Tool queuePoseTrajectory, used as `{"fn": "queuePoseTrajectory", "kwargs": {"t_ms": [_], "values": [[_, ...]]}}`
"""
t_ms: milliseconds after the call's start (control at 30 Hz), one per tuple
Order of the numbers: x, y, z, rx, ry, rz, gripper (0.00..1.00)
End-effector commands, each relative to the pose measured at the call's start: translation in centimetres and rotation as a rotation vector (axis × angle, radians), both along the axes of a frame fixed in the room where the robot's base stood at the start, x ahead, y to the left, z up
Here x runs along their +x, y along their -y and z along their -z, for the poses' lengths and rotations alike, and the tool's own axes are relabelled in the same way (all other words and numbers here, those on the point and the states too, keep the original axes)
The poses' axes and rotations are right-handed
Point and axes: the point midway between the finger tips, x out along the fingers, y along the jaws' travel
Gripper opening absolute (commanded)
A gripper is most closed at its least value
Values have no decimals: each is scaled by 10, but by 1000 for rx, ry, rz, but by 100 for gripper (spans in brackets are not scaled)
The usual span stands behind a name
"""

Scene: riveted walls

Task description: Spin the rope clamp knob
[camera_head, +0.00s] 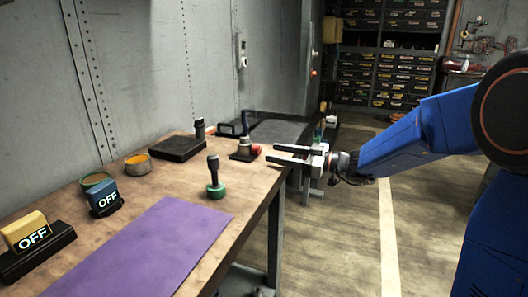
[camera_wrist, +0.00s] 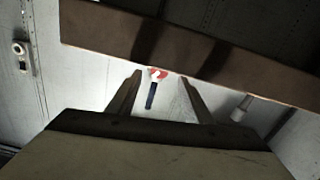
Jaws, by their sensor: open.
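I cannot tell for certain which part is the rope clamp knob. A small dark fitting with a red round knob (camera_head: 254,150) stands at the right edge of the wooden bench (camera_head: 155,172). My gripper (camera_head: 271,153) is open and empty, its two fingers pointing left towards that red knob, apart from it as far as I can tell. In the wrist view, a small red and white piece with a dark blue stem (camera_wrist: 152,92) shows between the spread fingers (camera_wrist: 157,82). I cannot tell whether it is the same fitting.
A green-based black handle (camera_head: 214,178) stands near the bench's front edge. A black block (camera_head: 179,148), open tins (camera_head: 138,164), a blue OFF switch (camera_head: 105,198), a yellow OFF switch (camera_head: 30,232) and a purple mat (camera_head: 150,250) take up the bench. The floor at right is clear.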

Motion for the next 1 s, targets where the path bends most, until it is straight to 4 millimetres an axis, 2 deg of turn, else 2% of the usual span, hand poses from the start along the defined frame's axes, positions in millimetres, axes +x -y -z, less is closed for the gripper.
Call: {"fn": "queuePoseTrajectory", "kwargs": {"t_ms": [100,300,500,767,933,1000], "values": [[7,-19,0,1,0,-3,46],[15,-41,0,0,1,-2,46],[18,-50,0,-1,1,0,46],[19,-50,0,0,1,0,46],[18,-50,0,0,1,0,5],[18,-50,0,0,1,0,5]]}}
